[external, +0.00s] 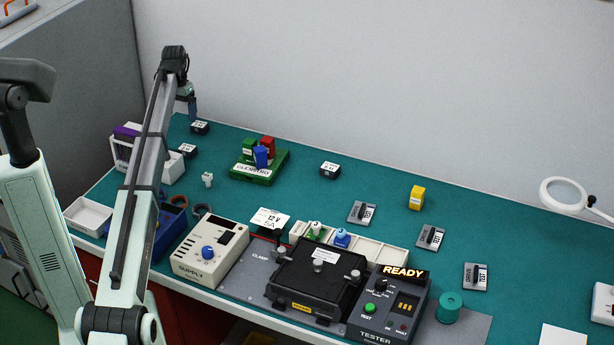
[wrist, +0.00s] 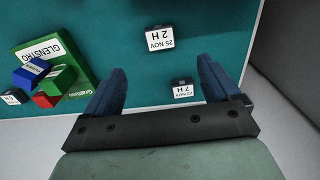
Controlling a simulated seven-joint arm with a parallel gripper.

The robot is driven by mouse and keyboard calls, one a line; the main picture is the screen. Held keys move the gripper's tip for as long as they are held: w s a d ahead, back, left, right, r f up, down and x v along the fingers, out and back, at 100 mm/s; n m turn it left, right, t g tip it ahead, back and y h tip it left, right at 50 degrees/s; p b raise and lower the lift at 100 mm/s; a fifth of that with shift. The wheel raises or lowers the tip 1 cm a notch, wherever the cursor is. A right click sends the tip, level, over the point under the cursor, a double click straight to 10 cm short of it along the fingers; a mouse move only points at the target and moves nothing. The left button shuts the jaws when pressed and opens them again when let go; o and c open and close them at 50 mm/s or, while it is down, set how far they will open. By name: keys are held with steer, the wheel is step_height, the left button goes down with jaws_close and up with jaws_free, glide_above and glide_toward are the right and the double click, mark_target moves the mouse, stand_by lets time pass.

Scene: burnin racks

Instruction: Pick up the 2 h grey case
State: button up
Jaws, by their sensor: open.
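The 2 h case (wrist: 160,40) is a small dark block with a white label reading "25 NOV 2 H", upside down in the wrist view. It appears to be the dark block (external: 187,150) at the left of the table in the external view. My gripper (wrist: 162,64) is open and empty, its blue fingers apart above the table. In the wrist view the 2 h case lies just beyond the fingertips. A similar case labelled "7 H" (wrist: 182,90) shows between the fingers; it appears at the back left corner (external: 200,127) externally. My gripper (external: 190,108) hangs above that corner.
A green GLENSTRO tray (wrist: 28,60) with coloured blocks stands beside the cases. Another dark case (external: 329,169) lies right of it. A white rack (external: 172,171) with a purple item stands close to the 2 h case. Grey wall and partition border the table's corner.

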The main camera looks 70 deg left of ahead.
mark_target(181, 148)
step_height(181, 148, down, 14)
steer(key=shift+d+r, duration=0.1)
steer(key=shift+r, duration=0.05)
steer(key=c, duration=1.2)
